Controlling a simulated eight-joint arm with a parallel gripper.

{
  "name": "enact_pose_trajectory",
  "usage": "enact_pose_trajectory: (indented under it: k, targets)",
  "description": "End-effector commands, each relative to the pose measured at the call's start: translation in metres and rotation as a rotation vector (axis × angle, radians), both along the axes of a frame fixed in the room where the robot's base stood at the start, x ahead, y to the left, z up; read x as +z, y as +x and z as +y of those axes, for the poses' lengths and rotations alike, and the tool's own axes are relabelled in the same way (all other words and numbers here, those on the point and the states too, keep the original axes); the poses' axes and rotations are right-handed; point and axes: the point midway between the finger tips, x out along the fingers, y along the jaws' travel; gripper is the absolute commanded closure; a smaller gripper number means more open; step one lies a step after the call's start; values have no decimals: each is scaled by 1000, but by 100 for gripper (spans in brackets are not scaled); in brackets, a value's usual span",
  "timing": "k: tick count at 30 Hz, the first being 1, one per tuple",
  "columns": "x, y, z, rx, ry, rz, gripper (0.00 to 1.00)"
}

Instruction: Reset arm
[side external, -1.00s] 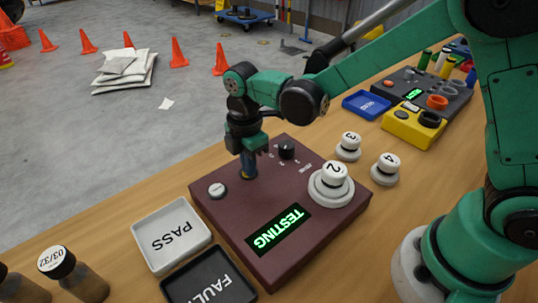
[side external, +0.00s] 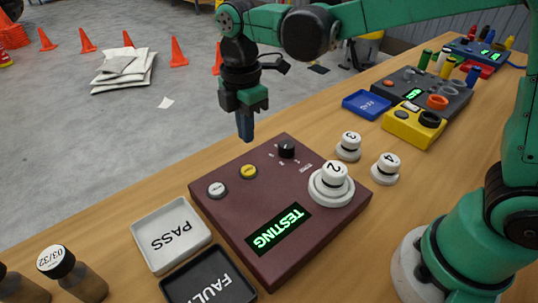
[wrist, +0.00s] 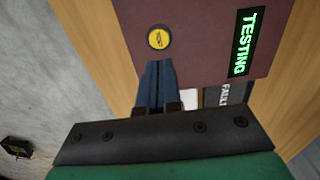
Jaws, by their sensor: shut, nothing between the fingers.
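My gripper (side external: 245,136) is shut and empty, raised above the far left edge of the maroon test box (side external: 287,231). In the wrist view the shut blue fingers (wrist: 156,78) show near a yellow button (wrist: 158,37) on the box. The yellow button also shows in the side view (side external: 248,171), uncovered. Beside it are a white button (side external: 217,189) and a black knob (side external: 286,148). The display (side external: 278,229) reads TESTING in green. A white cylinder marked 2 (side external: 334,177) stands upright in a round seat on the box.
Cylinders marked 3 (side external: 348,146) and 4 (side external: 385,168) stand to the right. A white PASS tray (side external: 142,231) and black FAULT tray (side external: 209,284) lie in front. Bottles (side external: 72,273) stand at lower left. A yellow box (side external: 412,125) and blue tray (side external: 366,104) are behind.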

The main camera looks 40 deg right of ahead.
Motion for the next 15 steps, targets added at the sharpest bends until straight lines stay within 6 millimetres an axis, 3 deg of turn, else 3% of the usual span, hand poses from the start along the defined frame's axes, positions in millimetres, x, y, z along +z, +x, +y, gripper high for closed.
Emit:
enact_pose_trajectory:
  k: [15]
  targets:
    - [2,-1,-2,-24,3,-10,100]
